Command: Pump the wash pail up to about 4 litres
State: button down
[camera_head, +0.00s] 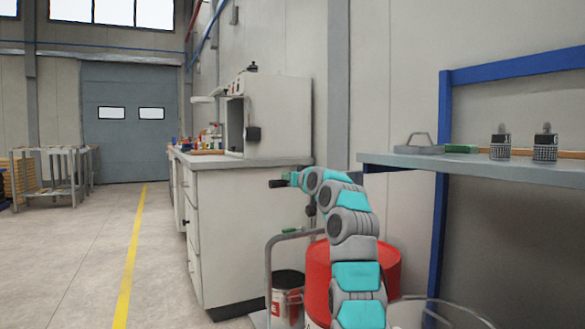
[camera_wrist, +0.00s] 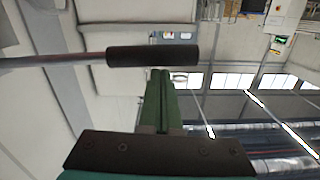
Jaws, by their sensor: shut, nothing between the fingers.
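My gripper (camera_wrist: 160,72) is shut and empty, its green fingers pressed together. In the wrist view, a dark cylindrical grip (camera_wrist: 150,56) on a metal rod (camera_wrist: 60,61) crosses just beyond the fingertips; it looks like the pump handle. I cannot tell whether the fingertips touch it. In the head view, my arm reaches up in front of a red drum (camera_head: 388,262), which it partly hides. A small bucket with a red and white label (camera_head: 287,300) stands left of the drum. I cannot tell whether it is the wash pail, and no water level shows.
A bent grey tube with a green part (camera_head: 290,232) stands beside the drum. A white cabinet bench (camera_head: 235,240) is close behind on the left. A blue-framed shelf (camera_head: 400,160) stands at right.

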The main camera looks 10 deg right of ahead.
notch_tip(320, 180, down, 4)
jog(key=shift+w+r+b, duration=0.1)
jog(key=shift+r+b, duration=0.05)
jog(key=shift+b, duration=0.8)
jog(key=shift+f, duration=0.2)
jog(key=shift+r, duration=0.1)
jog(key=s+d+r+b, duration=0.3)
jog(key=s+r, duration=0.2)
jog(key=s, duration=0.5)
jog(key=shift+s+r, duration=0.35)
jog(key=shift+s, duration=0.05)
dwell(0.8)
